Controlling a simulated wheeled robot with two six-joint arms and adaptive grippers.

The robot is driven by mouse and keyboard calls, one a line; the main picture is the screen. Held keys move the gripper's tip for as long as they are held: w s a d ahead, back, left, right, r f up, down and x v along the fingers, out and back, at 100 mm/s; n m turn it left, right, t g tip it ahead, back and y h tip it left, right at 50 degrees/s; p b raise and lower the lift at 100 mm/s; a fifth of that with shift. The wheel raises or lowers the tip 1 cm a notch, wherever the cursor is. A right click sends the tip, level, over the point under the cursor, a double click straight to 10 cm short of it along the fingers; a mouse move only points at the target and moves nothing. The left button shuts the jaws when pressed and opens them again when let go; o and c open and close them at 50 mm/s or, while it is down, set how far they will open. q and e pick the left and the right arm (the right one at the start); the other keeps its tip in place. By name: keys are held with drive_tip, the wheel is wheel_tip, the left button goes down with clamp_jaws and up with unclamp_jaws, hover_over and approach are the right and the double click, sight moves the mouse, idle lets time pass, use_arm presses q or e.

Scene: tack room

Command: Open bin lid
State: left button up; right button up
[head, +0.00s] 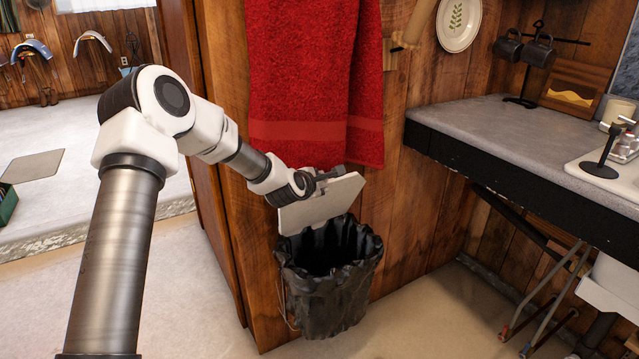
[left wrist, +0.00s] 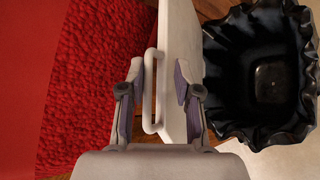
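The bin (head: 325,290) is a dark container with a crumpled black liner, standing on the floor against the wooden wall. Its pale flat lid (head: 325,205) is raised and tilted up at the back, so the bin's mouth is uncovered. My left gripper (head: 325,178) is at the lid's upper part. In the left wrist view the white lid (left wrist: 178,30) has a loop handle (left wrist: 150,90). My left gripper's fingers (left wrist: 160,75) are apart, with the handle between them; contact is unclear. The bin's dark inside (left wrist: 270,80) shows to the right. My right gripper is out of view.
A red towel (head: 315,80) hangs just above and behind the lid, close to my left gripper. A grey counter (head: 500,140) with a sink is to the right, with pipes beneath. The floor (head: 430,310) right of the bin is clear.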

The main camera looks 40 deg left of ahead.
use_arm(q)
drive_tip(key=v, duration=1.2)
drive_tip(key=shift+f, duration=0.1)
